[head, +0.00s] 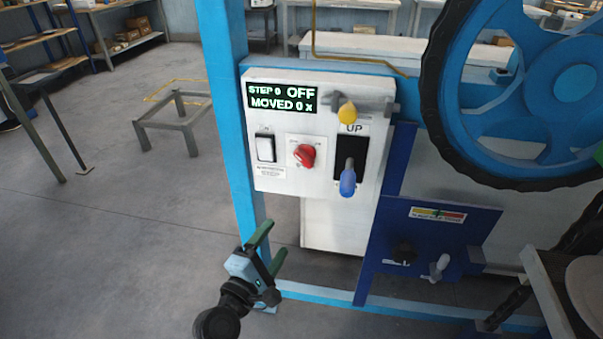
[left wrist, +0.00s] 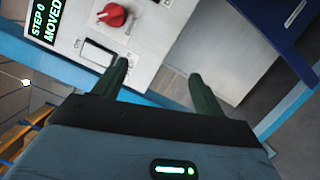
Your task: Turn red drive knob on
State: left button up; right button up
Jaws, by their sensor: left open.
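The red drive knob (head: 305,155) sits on the white control panel (head: 285,190), right of a white rocker switch (head: 265,148). The panel display (head: 282,101) reads "STEP 0 OFF, MOVED 0 x". My left gripper (head: 268,247) is open and empty, in front of and below the panel in the head view. In the left wrist view its two green fingers (left wrist: 160,88) are apart, and the red knob (left wrist: 113,15) shows beyond them at the top, with the rocker switch (left wrist: 100,52) nearer the left finger. Nothing touches the knob. My right gripper is not in view.
A yellow-handled lever (head: 347,112) and a blue-handled lever (head: 348,180) stick out right of the knob. A blue post (head: 226,110) borders the panel's left side. A blue box (head: 430,235) with a black knob and a large black-rimmed wheel (head: 435,100) lie right. Open floor is at left.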

aim_at(303, 161)
pick_arm(q)
jog(key=shift+w+d+r+n+t+h+b, duration=0.35)
jog(key=shift+w+d+r+n, duration=0.5)
jog(key=shift+w+r, duration=1.2)
jog(key=shift+w+d+r+n+t+h+b, duration=0.1)
jog(key=shift+w+d+r+n+t+b, duration=0.55)
jog(key=shift+w+r, duration=1.4)
jog(key=shift+w+d+r+n+t+h+b, duration=0.25)
jog(key=shift+w+d+r+n, duration=0.85)
jog(key=shift+w, duration=1.5)
jog(key=shift+d+r+m, duration=0.1)
jog(key=shift+r+m, duration=0.2)
jog(key=shift+r, duration=0.1)
jog(key=shift+c, duration=0.3)
jog(key=shift+c, duration=1.2)
jog(key=c, duration=0.7)
